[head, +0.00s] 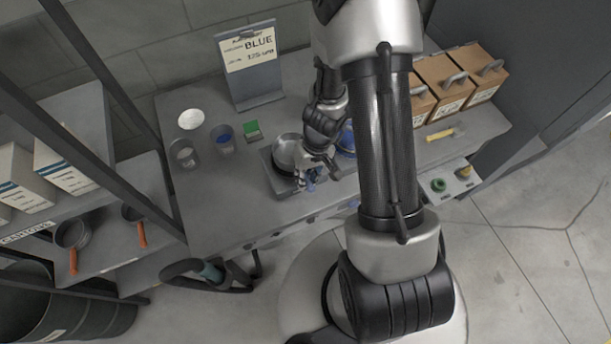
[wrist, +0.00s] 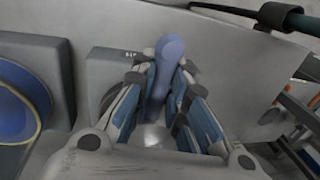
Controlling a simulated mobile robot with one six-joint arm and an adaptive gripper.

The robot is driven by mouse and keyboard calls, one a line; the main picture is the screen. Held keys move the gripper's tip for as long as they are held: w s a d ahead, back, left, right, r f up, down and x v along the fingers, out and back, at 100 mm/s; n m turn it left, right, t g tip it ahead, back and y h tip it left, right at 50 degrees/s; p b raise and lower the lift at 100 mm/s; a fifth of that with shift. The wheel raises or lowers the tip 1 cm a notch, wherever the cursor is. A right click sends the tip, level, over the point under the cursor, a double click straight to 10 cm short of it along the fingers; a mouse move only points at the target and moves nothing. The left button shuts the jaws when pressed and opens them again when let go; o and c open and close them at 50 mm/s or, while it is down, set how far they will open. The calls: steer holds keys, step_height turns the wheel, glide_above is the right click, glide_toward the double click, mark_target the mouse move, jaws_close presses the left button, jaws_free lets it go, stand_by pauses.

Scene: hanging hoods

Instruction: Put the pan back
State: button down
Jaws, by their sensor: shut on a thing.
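A round silver pan (head: 287,150) sits on or just over a grey square block (head: 277,183) near the table's front edge in the head view. My gripper (head: 311,180) is low at the pan's front right side. In the wrist view my gripper (wrist: 163,92) is shut on a blue rounded handle (wrist: 170,50), whose end sticks out beyond the fingertips. The handle appears to belong to the pan, but the joint is hidden by my fingers. Whether the pan is lifted off the block I cannot tell.
A blue bowl (wrist: 18,108) lies close by. Cups (head: 185,154), a green block (head: 252,130) and a sign (head: 250,65) stand behind. Boxes (head: 438,88) are at the right. The left shelf holds pans with orange handles (head: 73,260). The table's front left is clear.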

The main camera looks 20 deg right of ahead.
steer(key=shift+f, duration=0.1)
steer(key=shift+f+b, duration=1.25)
steer(key=shift+b, duration=0.25)
steer(key=c, duration=1.5)
jaws_free()
steer(key=shift+r, duration=0.1)
steer(key=r, duration=0.4)
steer(key=d+r, duration=0.1)
steer(key=r, duration=0.3)
steer(key=d+r, duration=0.1)
steer(key=r, duration=0.2)
steer(key=shift+r, duration=0.4)
